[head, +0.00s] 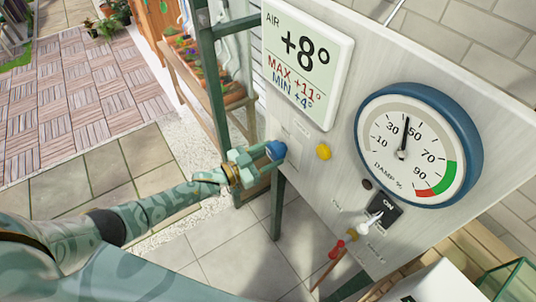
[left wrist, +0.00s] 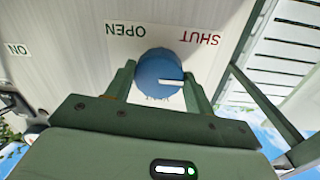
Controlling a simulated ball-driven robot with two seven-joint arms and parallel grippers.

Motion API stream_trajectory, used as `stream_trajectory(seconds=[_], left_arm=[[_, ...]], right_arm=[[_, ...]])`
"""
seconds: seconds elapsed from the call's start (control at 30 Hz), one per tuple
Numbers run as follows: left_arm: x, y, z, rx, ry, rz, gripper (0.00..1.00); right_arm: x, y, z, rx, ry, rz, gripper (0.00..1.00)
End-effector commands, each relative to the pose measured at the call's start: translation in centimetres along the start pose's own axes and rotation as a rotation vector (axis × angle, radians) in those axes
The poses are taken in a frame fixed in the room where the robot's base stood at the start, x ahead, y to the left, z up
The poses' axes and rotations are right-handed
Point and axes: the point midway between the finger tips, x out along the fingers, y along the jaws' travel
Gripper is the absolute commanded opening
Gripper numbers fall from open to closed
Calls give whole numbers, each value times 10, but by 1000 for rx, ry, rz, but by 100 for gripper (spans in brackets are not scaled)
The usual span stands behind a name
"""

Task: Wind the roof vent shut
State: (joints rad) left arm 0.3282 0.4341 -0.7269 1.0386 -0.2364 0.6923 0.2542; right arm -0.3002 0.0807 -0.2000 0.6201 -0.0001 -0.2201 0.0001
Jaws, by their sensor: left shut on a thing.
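The roof vent control is a round blue knob (head: 277,150) on the pale panel's left edge. My left gripper (head: 258,158) is shut on it, one finger on each side. In the left wrist view the knob (left wrist: 158,75) sits between the fingers, with upside-down OPEN (left wrist: 125,30) and SHUT (left wrist: 200,38) labels beyond it. The knob's white pointer line (left wrist: 170,82) points to the picture's right, below the SHUT label. The vent itself cannot be made out. My right gripper is not in view.
The panel carries an air display (head: 306,60), a damp dial (head: 415,145), a yellow knob (head: 323,151), a black ON switch (head: 383,207) and a white lever (head: 368,225). Red-handled items (head: 337,249) hang below. A green post (head: 212,90) stands left of the panel; paving is open beyond.

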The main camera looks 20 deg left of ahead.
Motion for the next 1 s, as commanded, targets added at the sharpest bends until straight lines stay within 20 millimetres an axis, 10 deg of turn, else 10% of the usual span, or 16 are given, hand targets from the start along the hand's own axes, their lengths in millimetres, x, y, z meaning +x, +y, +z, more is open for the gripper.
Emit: stream_trajectory(seconds=[0.17,0.2,0.27,0.73,1.0], left_arm=[[-1,0,1,-3,-3,0,30],[-1,0,1,-3,-3,0,64],[-1,0,1,-2,-2,0,75],[-6,0,1,0,-2,0,75],[-65,1,2,-1,-6,2,75]], right_arm=[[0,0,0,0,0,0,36],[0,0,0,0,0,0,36],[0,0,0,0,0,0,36],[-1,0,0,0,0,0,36],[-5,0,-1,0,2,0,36]])
